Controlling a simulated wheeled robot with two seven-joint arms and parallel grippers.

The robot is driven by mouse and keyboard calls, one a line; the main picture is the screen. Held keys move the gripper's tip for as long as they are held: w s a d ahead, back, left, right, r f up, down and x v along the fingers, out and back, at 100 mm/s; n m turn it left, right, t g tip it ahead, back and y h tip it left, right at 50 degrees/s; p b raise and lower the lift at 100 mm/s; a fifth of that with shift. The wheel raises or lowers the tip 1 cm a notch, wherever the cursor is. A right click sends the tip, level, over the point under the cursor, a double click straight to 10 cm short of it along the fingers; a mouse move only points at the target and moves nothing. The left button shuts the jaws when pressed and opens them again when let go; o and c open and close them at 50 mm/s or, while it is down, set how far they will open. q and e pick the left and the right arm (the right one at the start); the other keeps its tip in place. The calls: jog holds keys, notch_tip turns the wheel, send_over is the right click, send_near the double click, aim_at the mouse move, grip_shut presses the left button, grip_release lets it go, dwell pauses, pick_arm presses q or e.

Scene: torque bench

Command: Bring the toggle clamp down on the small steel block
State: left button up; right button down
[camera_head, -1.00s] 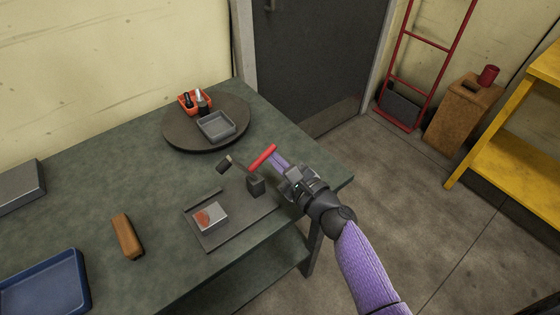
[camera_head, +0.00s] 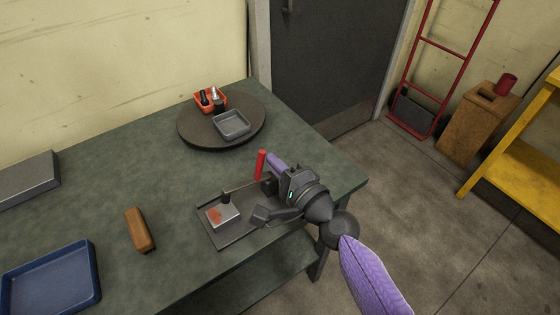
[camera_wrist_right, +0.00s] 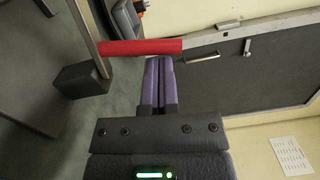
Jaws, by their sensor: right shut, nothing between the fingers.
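The toggle clamp's red handle (camera_head: 260,165) stands nearly upright on the steel plate (camera_head: 235,238). The clamp's arm reaches left, and its dark pad (camera_head: 226,196) is low over the back part of the small steel block (camera_head: 222,217), which has a reddish patch on top. I cannot tell whether the pad touches it. My right gripper (camera_head: 274,162) is shut and empty, its purple fingertips just right of the handle. In the right wrist view the fingertips (camera_wrist_right: 158,66) end at the side of the red handle (camera_wrist_right: 140,47); contact is unclear. My left gripper is out of view.
A round turntable (camera_head: 190,133) at the back holds an orange bin (camera_head: 222,107) and a grey tray (camera_head: 232,126). A brown block (camera_head: 140,230), a blue tray (camera_head: 93,270) and a grey box (camera_head: 30,175) are on the left. The bench between is clear.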

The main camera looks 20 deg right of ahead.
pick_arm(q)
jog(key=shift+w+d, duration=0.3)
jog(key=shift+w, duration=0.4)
pick_arm(e)
jog(key=shift+s+a+n, duration=0.2)
jog(key=shift+a+n, duration=0.3)
jog(key=shift+n, duration=0.5)
jog(key=shift+f, duration=0.1)
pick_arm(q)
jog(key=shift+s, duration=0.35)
